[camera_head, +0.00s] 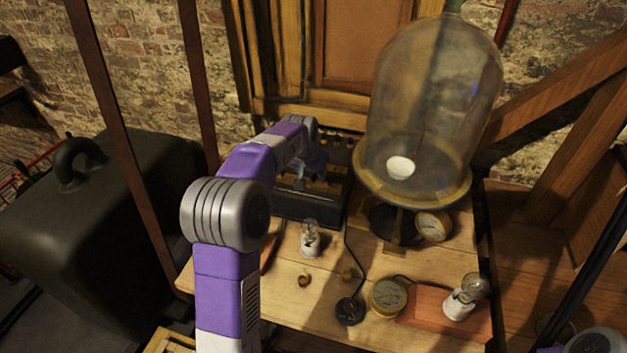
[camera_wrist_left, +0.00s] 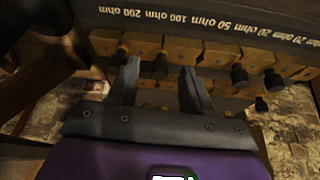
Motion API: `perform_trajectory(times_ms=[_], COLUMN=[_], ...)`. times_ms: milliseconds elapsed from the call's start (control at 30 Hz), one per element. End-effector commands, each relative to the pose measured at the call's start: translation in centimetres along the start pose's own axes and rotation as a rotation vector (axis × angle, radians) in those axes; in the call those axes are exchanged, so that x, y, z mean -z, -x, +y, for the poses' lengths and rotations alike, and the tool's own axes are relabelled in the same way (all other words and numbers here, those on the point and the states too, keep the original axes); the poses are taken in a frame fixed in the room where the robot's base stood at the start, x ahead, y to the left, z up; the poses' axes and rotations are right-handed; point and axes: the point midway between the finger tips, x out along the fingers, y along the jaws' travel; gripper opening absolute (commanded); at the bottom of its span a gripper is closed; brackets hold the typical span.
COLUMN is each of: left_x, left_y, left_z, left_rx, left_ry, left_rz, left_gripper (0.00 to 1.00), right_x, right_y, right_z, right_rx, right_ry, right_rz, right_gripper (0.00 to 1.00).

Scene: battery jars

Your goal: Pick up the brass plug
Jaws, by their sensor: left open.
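The resistance box (camera_head: 312,204) is a dark case at the back of the table, under my left arm. In the left wrist view its ohm-marked face (camera_wrist_left: 215,28) appears upside down, with a row of brass blocks (camera_wrist_left: 215,56) and several dark-headed plugs. One plug (camera_wrist_left: 159,67) shows between the fingertips of my left gripper (camera_wrist_left: 160,75), which is open. I cannot tell whether the fingers touch it. In the head view the left gripper (camera_head: 314,163) is small and dark over the box. Two small brass pieces (camera_head: 304,281) (camera_head: 347,275) lie on the table.
A glass bell jar (camera_head: 432,100) on a stand is right of the box. A small bulb (camera_head: 310,238), a black disc with a cable (camera_head: 350,311), a round brass gauge (camera_head: 388,296) and another bulb (camera_head: 466,297) stand in front. The table's front left is fairly clear.

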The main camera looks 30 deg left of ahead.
Motion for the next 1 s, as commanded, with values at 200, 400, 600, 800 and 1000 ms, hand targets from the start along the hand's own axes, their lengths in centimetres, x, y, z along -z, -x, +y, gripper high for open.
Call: perform_trajectory(times_ms=[200,400,600,800,1000], left_x=[0.0,0.0,0.0,0.5,2.1], left_y=[0.1,0.1,0.1,1.2,4.9], left_z=[0.0,0.0,0.0,0.0,0.1], left_rx=[0.0,0.0,0.0,0.0,0.0], left_ry=[-0.001,-0.001,-0.001,-0.001,-0.002], left_rz=[0.0,0.0,0.0,0.002,0.004], left_gripper=[0.32,0.01,0.0,0.0,0.0], right_x=[0.0,0.0,0.0,0.0,-0.1], right_y=[0.1,0.1,0.1,0.5,2.1], right_z=[0.0,0.0,0.0,-0.2,-0.8], right_rx=[0.0,0.0,0.0,0.0,0.0], right_ry=[0.0,0.0,0.0,0.0,0.0], right_rz=[0.0,0.0,0.0,0.0,0.0], right_gripper=[0.49,0.49,0.49,0.49,0.49])
